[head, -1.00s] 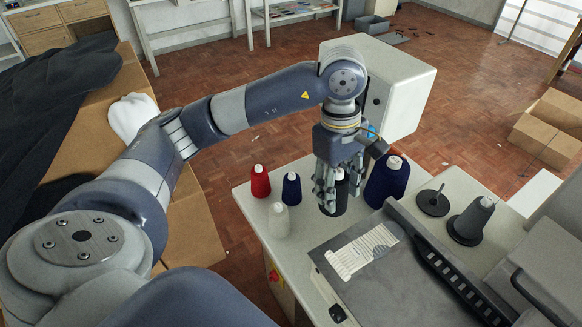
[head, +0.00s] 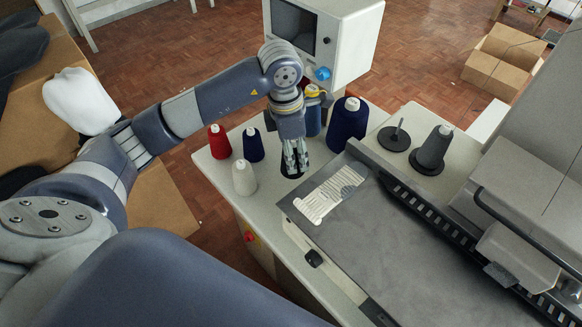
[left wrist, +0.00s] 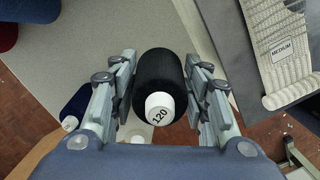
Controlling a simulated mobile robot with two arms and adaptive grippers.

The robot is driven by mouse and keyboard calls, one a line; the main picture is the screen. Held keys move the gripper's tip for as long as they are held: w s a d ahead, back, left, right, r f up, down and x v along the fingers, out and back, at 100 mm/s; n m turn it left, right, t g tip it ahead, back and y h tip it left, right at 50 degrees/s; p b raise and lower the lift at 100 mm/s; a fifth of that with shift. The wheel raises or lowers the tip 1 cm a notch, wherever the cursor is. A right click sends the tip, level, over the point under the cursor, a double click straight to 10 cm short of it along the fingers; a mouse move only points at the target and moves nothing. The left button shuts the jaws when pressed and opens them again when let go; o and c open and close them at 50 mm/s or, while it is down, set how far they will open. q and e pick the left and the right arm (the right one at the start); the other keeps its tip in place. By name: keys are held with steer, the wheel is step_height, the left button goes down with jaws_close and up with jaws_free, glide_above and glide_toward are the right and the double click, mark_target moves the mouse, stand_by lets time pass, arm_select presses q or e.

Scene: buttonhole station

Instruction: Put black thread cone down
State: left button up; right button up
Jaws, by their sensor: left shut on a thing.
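My left gripper (head: 293,158) points down over the pale tabletop (head: 270,215), between the small navy cone and the patterned sheet. It is shut on the black thread cone (left wrist: 156,75). In the left wrist view the cone stands between the two fingers, its white top marked "120" facing the camera. In the head view the fingers hide most of the cone, and only its dark lower part (head: 291,173) shows. It looks upright at or just above the tabletop; I cannot tell if it touches. My right gripper is not in view.
Red (head: 219,142), small navy (head: 253,145) and white (head: 244,178) cones stand left of the gripper. A large navy cone (head: 347,122) stands behind right. A grey cone (head: 434,148) and an empty spindle (head: 395,139) are farther right. The patterned sheet (head: 330,193) lies close right.

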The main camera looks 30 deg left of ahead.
mark_target(295, 176)
arm_select(q)
step_height(295, 176, down, 9)
steer(key=shift+r+p, duration=0.1)
steer(key=shift+p, duration=0.45)
steer(key=shift+f, duration=0.25)
steer(key=o, duration=1.1)
steer(key=shift+r, duration=0.15)
